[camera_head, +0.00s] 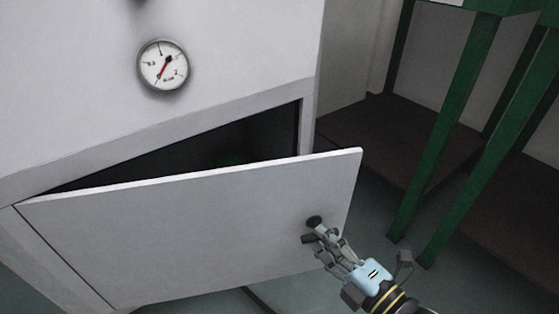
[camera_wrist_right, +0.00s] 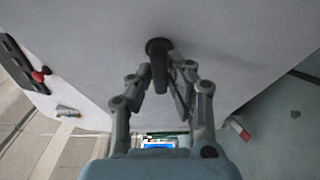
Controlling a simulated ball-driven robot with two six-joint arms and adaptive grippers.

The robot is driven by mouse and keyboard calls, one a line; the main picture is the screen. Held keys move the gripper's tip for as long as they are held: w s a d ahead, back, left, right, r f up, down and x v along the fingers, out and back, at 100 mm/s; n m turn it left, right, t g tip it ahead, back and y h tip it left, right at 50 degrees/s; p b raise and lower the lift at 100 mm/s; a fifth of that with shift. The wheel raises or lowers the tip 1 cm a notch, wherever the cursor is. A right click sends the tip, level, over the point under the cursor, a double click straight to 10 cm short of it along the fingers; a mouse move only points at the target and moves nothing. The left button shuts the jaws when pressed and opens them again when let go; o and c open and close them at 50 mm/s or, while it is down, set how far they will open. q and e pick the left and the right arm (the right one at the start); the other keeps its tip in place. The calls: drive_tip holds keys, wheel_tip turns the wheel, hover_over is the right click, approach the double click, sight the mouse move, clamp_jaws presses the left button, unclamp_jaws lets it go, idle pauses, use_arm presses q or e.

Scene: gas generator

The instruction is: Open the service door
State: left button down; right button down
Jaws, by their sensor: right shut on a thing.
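The service door (camera_head: 190,235) is a light grey panel, hinged at the left and standing partly open from the white cabinet (camera_head: 90,80). A dark gap shows above it. The door (camera_wrist_right: 215,30) fills the upper part of the right wrist view. Its dark handle (camera_head: 314,222) is near the free right edge and also shows in the right wrist view (camera_wrist_right: 158,62). My right gripper (camera_head: 318,238) is at the handle, its fingers closed around it. The fingers (camera_wrist_right: 164,80) sit on both sides of the handle in the wrist view. My left gripper is out of view.
A round gauge (camera_head: 163,66) with a red needle is on the cabinet above the opening. Green metal legs (camera_head: 450,130) stand at the right, by a brown floor area (camera_head: 385,140). Grey-green floor is free between the door and the legs.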

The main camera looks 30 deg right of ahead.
drive_tip(key=s+a, duration=0.2)
drive_tip(key=s, duration=0.3)
drive_tip(key=shift+s+a+p, duration=0.35)
idle(0.4)
drive_tip(key=shift+f, duration=0.1)
drive_tip(key=c, duration=0.9)
unclamp_jaws()
drive_tip(key=s, duration=0.7)
drive_tip(key=shift+d, duration=0.25)
drive_tip(key=shift+w, duration=0.1)
